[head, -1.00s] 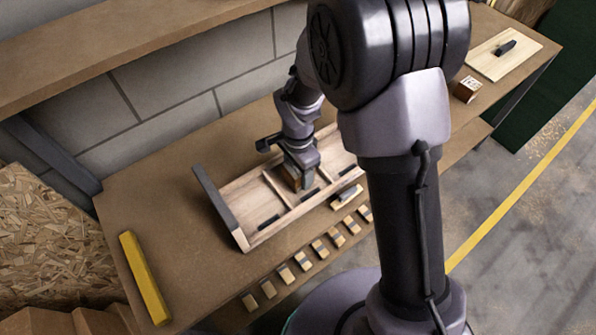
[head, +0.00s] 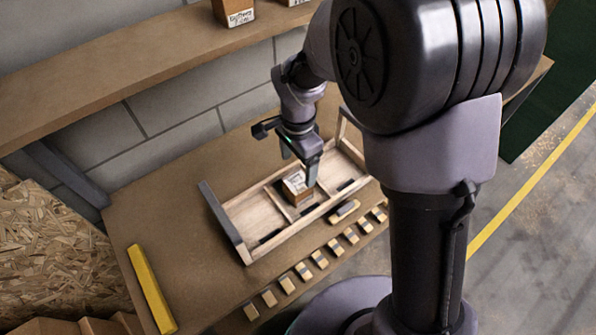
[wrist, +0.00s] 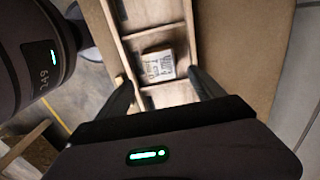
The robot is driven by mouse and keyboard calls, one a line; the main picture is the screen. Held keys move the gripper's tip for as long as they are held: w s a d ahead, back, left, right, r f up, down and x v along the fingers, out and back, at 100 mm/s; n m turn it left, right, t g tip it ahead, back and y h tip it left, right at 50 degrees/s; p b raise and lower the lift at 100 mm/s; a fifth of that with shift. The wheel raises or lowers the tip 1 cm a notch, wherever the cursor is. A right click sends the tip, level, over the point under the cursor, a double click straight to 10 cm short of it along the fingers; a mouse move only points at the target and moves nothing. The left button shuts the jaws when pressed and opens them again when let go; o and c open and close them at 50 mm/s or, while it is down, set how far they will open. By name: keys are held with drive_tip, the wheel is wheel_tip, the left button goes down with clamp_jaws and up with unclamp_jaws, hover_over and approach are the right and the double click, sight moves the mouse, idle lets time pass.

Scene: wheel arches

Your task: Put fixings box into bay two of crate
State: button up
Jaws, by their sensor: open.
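The fixings box (head: 297,184), a small brown box with a white printed label, sits in the middle bay of the long wooden crate (head: 243,248), between two dividers. In the wrist view the box (wrist: 158,65) lies label up, close to the divider nearer my gripper. The crate (wrist: 110,20) runs away from the camera there. My gripper (head: 304,170) is above the box, pointing down. The label's words are too small to read.
Several small blocks (head: 303,271) line the bench's front edge, and a dark-topped piece (head: 344,211) lies by the crate. A yellow bar (head: 150,288) lies at the left. A shelf (head: 130,75) above the back of the bench holds a labelled box (head: 234,12).

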drive_tip(key=shift+r, duration=0.55)
drive_tip(key=s+d+r+n+t+y, duration=0.1)
drive_tip(key=s+d+r+n+t, duration=0.2)
drive_tip(key=s+r, duration=0.5)
drive_tip(key=s+d+r+n+t+y, duration=0.1)
drive_tip(key=s+d+r+n+t, duration=0.1)
drive_tip(key=s+d+r, duration=0.3)
drive_tip(key=s+r+n, duration=0.1)
drive_tip(key=s+r, duration=0.3)
drive_tip(key=r, duration=0.1)
drive_tip(key=shift+d+r+n+t, duration=0.25)
drive_tip(key=shift+n+t, duration=0.15)
